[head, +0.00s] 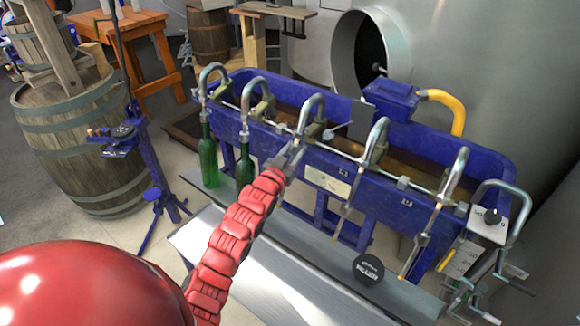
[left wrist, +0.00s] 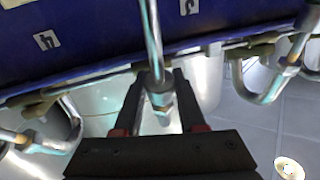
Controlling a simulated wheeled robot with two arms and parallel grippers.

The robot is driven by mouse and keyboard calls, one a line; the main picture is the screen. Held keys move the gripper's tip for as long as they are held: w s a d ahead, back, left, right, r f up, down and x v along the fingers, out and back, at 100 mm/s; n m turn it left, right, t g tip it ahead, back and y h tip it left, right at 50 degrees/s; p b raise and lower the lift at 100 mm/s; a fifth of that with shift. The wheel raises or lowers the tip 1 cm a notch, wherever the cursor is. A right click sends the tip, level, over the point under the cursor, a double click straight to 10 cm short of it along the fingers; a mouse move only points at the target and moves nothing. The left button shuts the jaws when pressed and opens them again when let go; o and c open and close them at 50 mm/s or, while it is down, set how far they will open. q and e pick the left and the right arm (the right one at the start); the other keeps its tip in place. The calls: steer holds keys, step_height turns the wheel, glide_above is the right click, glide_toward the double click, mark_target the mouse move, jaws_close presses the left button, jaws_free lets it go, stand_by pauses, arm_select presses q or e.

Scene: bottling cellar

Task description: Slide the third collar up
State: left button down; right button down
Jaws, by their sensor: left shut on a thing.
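The blue filler trough (head: 278,141) carries a row of curved metal spouts. The third spout (head: 312,98) from the left comes down to my left gripper (head: 296,149), whose red arm reaches up from below. In the left wrist view, my left gripper (left wrist: 158,104) has its two dark fingers on either side of the metal collar (left wrist: 160,97) on the spout's tube and is shut on it. In the head view the gripper mostly hides this collar. My right gripper is not in view.
Green bottles (head: 208,162) (head: 244,166) stand under the first two spouts. More spouts (head: 377,140) with thin hanging tubes line the right side. A grey bench (head: 205,240) runs below. A blue stand (head: 160,195) and a barrel (head: 75,150) are at left.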

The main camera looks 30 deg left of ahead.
arm_select(q)
steer(key=shift+w+r, duration=0.15)
steer(key=shift+r, duration=0.3)
steer(key=shift+c, duration=2.4)
jaws_free()
steer(key=shift+f, duration=0.1)
steer(key=shift+s+f, duration=0.1)
steer(key=shift+s, duration=0.25)
steer(key=s+d, duration=0.1)
steer(key=s, duration=1.5)
steer(key=shift+s, duration=0.35)
steer(key=shift+d, duration=0.1)
